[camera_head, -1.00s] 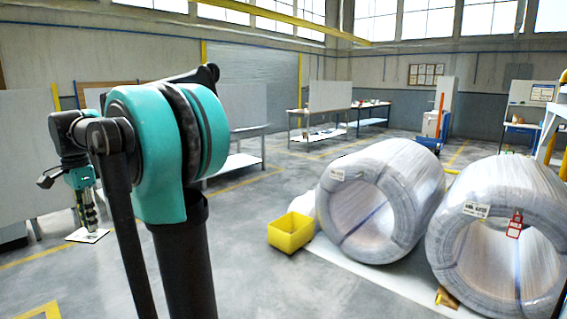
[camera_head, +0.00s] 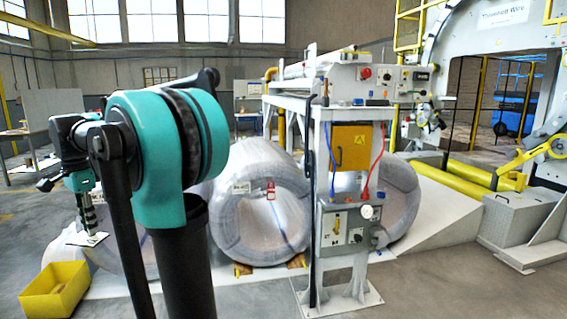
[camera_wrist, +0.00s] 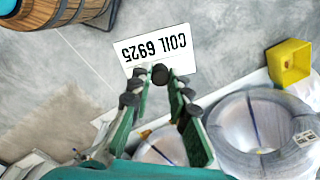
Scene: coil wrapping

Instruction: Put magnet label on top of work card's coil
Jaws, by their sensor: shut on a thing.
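My gripper (camera_head: 88,226) is at the left in the head view, pointing down, shut on a white magnet label (camera_head: 90,239). In the wrist view the label (camera_wrist: 158,52) reads "COIL 6925", upside down, at the fingertips (camera_wrist: 160,76). A wrapped coil (camera_head: 228,222) lies right of my arm, with a white label (camera_head: 241,187) and a red tag (camera_head: 270,190); the label's print is too small to read. Another coil (camera_head: 107,260) is partly hidden behind my arm. A third coil (camera_head: 404,205) is partly hidden by the control stand. I cannot make out a work card.
A yellow bin (camera_head: 55,292) stands on the floor at front left. A control stand (camera_head: 342,235) rises in front of the coils. A wrapping machine with yellow rollers (camera_head: 450,172) is at the right.

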